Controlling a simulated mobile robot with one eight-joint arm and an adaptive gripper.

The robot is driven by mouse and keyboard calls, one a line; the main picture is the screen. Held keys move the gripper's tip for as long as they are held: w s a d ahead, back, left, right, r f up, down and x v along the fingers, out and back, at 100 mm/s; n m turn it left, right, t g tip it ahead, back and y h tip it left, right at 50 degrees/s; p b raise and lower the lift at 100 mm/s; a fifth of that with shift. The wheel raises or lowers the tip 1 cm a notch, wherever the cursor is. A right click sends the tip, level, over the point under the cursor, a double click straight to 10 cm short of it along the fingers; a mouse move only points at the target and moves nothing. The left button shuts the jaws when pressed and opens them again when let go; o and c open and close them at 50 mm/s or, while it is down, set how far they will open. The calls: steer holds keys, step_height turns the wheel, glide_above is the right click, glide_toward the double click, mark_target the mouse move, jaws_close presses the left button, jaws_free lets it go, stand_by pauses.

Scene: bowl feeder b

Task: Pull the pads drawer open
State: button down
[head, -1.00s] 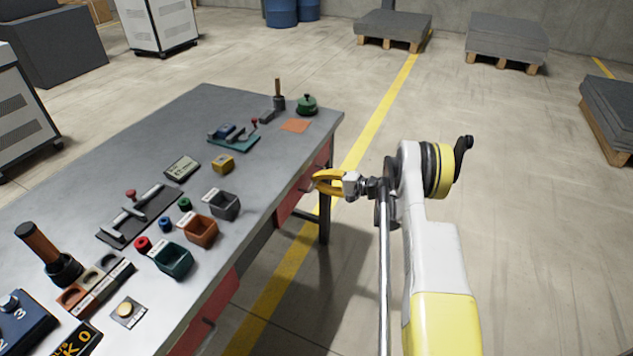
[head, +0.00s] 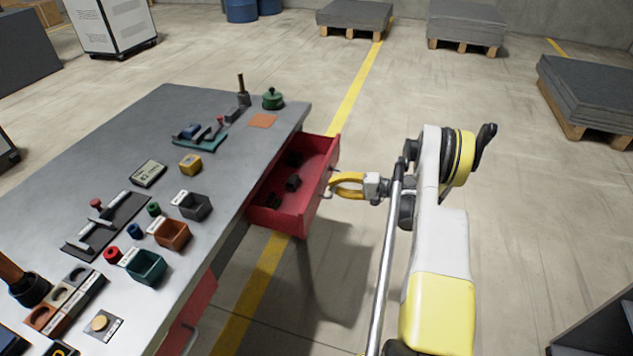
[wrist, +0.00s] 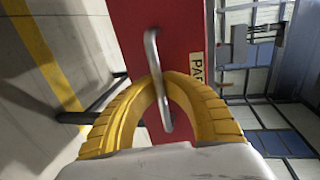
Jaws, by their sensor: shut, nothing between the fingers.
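The pads drawer (head: 310,200) is a red drawer at the right end of the grey table. It stands well out from the table, with several small dark pieces lying inside. Its red front fills the middle of the wrist view (wrist: 183,40), with a partly hidden label beginning "PA". The metal bar handle (wrist: 153,55) runs through the loop of my yellow gripper fingers. My gripper (head: 335,185) is at the drawer front, its fingers closed around the handle, with nothing pinched between the tips.
The table (head: 135,125) carries small bins, a teal tray (head: 200,140) and a green lidded pot (head: 272,100). A second red drawer (head: 190,312) sits nearer along the same side and looks shut.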

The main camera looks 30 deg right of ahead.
steer(key=shift+s+d+r, duration=0.1)
steer(key=shift+s+d, duration=0.4)
steer(key=c, duration=1.5)
jaws_free()
steer(key=shift+w+a, duration=0.1)
steer(key=shift+a, duration=0.05)
steer(key=v, duration=1.2)
